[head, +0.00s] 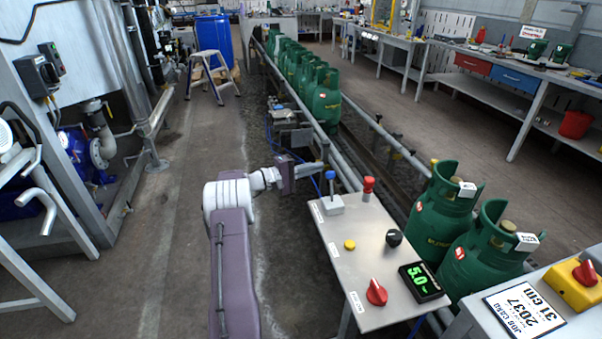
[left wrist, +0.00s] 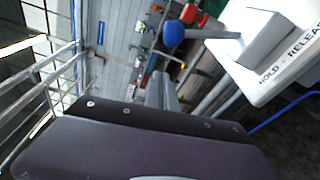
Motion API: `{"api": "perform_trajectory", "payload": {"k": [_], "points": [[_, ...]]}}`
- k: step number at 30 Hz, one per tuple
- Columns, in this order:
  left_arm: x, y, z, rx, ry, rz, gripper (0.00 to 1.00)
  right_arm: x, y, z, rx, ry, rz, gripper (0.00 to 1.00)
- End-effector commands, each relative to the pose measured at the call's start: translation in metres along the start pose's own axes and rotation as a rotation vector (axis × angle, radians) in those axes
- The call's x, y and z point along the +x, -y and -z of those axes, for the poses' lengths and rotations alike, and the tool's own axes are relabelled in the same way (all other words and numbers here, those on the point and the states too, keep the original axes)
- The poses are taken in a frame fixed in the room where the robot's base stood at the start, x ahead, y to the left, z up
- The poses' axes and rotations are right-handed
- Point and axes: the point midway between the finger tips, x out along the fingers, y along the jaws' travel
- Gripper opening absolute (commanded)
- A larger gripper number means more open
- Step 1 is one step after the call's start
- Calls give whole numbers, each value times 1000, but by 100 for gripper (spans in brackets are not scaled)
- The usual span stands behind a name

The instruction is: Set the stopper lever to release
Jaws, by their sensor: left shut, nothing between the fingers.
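The stopper lever (head: 331,187) has a blue ball knob and rises from a light grey box at the far left corner of the control panel (head: 360,240). It looks roughly upright in the head view. In the left wrist view its blue knob (left wrist: 172,33) shows near the top, beside a label reading HOLD - RELEASE (left wrist: 290,60). My left gripper (head: 318,167) is shut and empty, just left of the knob; its fingers (left wrist: 160,82) point toward the knob. I cannot tell whether they touch it. My right gripper is out of view.
The panel also carries a red-topped knob (head: 368,186), a yellow button (head: 350,244), a black knob (head: 394,238), a red dial (head: 376,291) and a green-lit display (head: 421,282). Green cylinders (head: 324,98) line the conveyor behind. The floor left of my arm is clear.

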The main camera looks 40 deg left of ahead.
Motion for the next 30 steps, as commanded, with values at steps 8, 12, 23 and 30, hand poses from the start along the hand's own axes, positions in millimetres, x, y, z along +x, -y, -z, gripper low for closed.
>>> {"api": "perform_trajectory", "payload": {"k": [8,12,23,30], "points": [[6,0,-26,-1,-1,1,0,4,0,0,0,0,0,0],[3,0,-35,0,-1,0,0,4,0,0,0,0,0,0],[2,0,-38,0,-1,0,0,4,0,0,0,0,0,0],[2,1,-36,37,-1,-7,0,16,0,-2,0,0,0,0]]}}
